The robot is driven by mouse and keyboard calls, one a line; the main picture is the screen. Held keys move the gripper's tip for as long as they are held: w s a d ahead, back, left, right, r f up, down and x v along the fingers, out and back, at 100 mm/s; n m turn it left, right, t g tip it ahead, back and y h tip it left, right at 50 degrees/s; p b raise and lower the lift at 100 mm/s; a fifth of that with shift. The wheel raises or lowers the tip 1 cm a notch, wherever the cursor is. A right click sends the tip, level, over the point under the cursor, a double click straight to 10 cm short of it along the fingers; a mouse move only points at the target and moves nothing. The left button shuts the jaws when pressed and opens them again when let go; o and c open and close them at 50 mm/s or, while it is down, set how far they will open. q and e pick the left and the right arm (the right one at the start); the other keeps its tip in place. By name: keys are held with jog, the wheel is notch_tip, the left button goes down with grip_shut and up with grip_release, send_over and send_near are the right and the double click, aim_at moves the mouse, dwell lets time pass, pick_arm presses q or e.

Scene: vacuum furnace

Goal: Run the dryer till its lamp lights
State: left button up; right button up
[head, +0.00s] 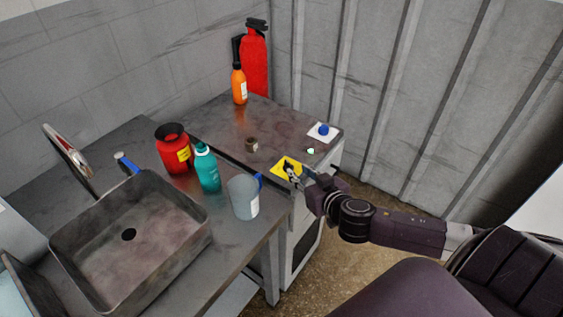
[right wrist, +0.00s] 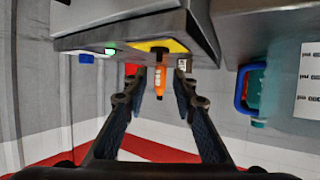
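The dryer is the grey cabinet (head: 305,232) right of the sink bench. Its top carries a yellow plate (head: 279,163), a blue button on a white plate (head: 323,130) and a small lamp (head: 310,151). My left gripper is out of view.
A small brown jar (head: 251,144) and an orange bottle (head: 239,84) stand on the dryer top. A red container (head: 173,150), a teal bottle (head: 207,170) and a clear mug (head: 243,198) stand beside the sink (head: 80,262). A red extinguisher (head: 256,60) is behind.

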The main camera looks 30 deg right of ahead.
aim_at(289, 164)
jog(key=shift+p+x, duration=0.6)
jog(key=shift+x, duration=3.1)
jog(key=shift+d+f, duration=0.1)
jog(key=shift+f, duration=0.05)
jog(key=shift+c, duration=0.5)
grip_shut()
